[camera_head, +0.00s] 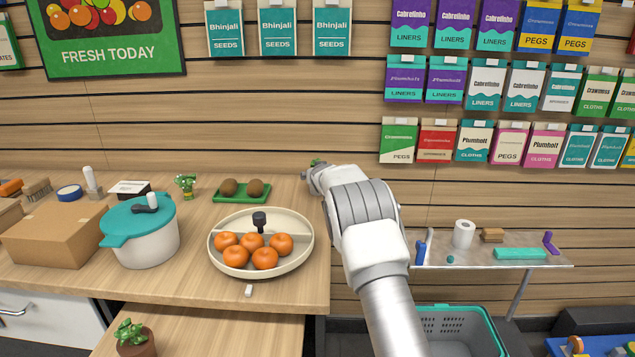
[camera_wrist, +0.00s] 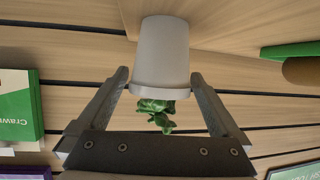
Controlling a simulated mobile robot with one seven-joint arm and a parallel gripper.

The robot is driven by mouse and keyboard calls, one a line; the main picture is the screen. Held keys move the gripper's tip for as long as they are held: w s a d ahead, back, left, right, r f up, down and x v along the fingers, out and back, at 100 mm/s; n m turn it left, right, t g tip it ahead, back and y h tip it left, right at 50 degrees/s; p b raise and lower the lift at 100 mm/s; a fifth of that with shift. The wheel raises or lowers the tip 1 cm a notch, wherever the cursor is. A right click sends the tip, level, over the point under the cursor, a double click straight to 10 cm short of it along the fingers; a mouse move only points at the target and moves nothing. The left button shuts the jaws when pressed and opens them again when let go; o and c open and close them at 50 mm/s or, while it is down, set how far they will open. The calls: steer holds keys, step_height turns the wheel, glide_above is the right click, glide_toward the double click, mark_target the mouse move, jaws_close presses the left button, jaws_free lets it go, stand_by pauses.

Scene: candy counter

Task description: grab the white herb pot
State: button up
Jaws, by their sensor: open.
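The white herb pot (camera_wrist: 162,48) shows upside down in the wrist view, with green leaves (camera_wrist: 157,112) at its rim. My gripper (camera_wrist: 159,76) is open, with one finger on each side of the pot near its rim. Gaps show between the fingers and the pot wall. In the head view my arm hides most of the pot; a bit of green leaf (camera_head: 315,162) shows at the counter's right end, above my gripper.
Left of my arm on the counter (camera_head: 195,285) are a bowl (camera_head: 300,255) of oranges, a green tray (camera_head: 226,196) with kiwis and a teal-lidded pot (camera_head: 150,250). A slatted wall with hanging packets rises behind. A side shelf (camera_head: 440,252) holds small items at right.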

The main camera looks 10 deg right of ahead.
steer(key=shift+c, duration=0.3)
steer(key=c, duration=1.2)
steer(key=shift+r, duration=0.1)
steer(key=shift+c, duration=0.2)
